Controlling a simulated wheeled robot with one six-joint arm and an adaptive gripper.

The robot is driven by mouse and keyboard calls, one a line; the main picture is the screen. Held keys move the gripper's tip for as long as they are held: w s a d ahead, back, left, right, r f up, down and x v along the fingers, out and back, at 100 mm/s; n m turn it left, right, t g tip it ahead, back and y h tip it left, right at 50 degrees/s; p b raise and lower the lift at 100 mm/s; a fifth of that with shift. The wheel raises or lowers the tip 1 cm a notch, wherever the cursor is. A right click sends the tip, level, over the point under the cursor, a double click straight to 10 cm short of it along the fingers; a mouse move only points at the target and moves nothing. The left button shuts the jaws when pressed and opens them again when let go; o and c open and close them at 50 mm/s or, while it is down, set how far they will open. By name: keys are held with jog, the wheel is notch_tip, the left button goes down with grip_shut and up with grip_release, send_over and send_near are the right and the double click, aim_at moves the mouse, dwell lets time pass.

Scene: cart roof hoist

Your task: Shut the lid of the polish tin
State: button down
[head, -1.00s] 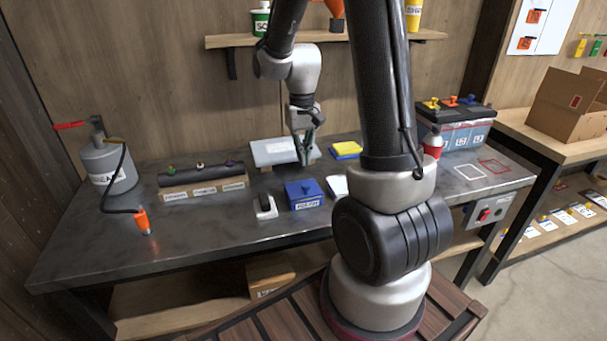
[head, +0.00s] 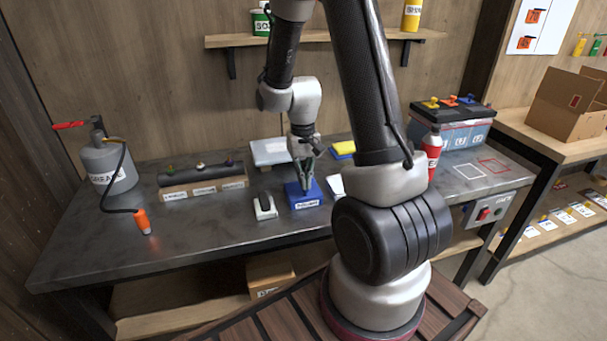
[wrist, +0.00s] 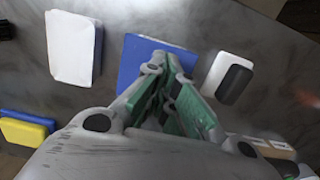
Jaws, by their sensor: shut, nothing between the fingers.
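The blue tin (head: 303,201), with a white label on its front, sits on the grey workbench (head: 215,222); I take it for the polish tin, though the label is hard to read. My gripper (head: 306,186) points down at the top of this tin, its fingers shut and empty. In the wrist view the tin's blue top (wrist: 136,58) lies just beyond the fingertips (wrist: 166,66), which hide part of it. I cannot tell whether they touch it, or how far the lid is closed.
A white-and-black block (head: 265,207) stands close left of the tin, and a white pad (head: 336,186) close right. Behind are a grey box (head: 268,151) and a yellow-and-blue block (head: 343,149). A grease canister (head: 108,168) stands far left.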

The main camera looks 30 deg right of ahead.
jog(key=shift+s+f, duration=0.3)
jog(key=shift+s, duration=0.05)
jog(key=shift+w+r, duration=0.2)
jog(key=shift+r, duration=1.1)
notch_tip(320, 180, up, 13)
jog(key=s+a+r+n+t, duration=0.1)
jog(key=s+r+t, duration=0.1)
jog(key=s+r, duration=0.3)
jog(key=s+a+r+n+t, duration=0.2)
jog(key=s+r+t, duration=0.1)
jog(key=s, duration=1)
jog(key=shift+a+r, duration=0.15)
jog(key=shift+r, duration=0.7)
